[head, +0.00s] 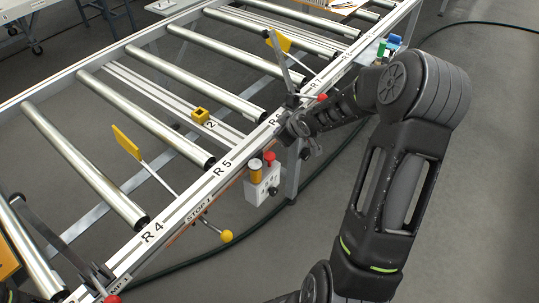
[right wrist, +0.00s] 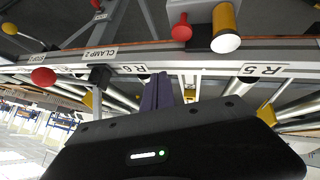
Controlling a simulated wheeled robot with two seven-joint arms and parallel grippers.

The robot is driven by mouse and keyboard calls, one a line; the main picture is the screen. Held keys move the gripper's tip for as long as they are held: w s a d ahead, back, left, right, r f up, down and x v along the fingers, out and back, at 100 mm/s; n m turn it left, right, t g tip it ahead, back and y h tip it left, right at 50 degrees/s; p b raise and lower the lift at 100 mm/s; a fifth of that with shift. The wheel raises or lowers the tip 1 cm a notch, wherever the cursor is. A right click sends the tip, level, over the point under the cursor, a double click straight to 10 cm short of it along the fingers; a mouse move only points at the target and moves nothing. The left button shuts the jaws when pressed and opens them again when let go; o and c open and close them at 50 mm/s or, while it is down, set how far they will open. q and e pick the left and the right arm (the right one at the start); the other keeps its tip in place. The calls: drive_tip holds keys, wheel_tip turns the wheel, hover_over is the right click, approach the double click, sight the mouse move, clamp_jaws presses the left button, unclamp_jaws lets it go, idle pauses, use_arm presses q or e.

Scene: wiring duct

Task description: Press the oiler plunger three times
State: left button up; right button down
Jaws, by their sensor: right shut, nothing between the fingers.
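The oiler is a small white box (head: 262,186) on the front side of the conveyor rail below R5. It carries a yellow cylinder (head: 255,170) and a red plunger knob (head: 269,158). In the right wrist view the red knob (right wrist: 181,28) and the yellow cylinder (right wrist: 226,28) show near the top edge, apart from my fingers. My right gripper (head: 290,130) is beside the rail near R6, above and to the right of the oiler. Its dark fingers (right wrist: 157,92) are shut and empty.
The roller conveyor rail (head: 190,210) runs diagonally. A clamp lever with a red knob (head: 322,97) stands close to my right wrist. A stop rod with a yellow ball (head: 226,236) sticks out left of the oiler. Floor in front is open, with a dark hose (head: 215,252).

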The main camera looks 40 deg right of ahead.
drive_tip(key=n, duration=0.1)
drive_tip(key=w+a+n, duration=0.1)
drive_tip(key=n, duration=0.1)
drive_tip(key=a+r+n+t+y, duration=0.1)
drive_tip(key=n, duration=0.1)
drive_tip(key=shift+w+a, duration=0.15)
drive_tip(key=shift+w, duration=0.1)
drive_tip(key=b, duration=0.8)
hover_over(271, 157)
wheel_tip(271, 157, down, 8)
drive_tip(key=shift+r, duration=0.2)
drive_tip(key=shift+f+b, duration=0.45)
drive_tip(key=shift+f, duration=0.1)
drive_tip(key=shift+s+f, duration=0.1)
drive_tip(key=shift+f, duration=0.05)
idle(1.0)
drive_tip(key=shift+f+b, duration=0.3)
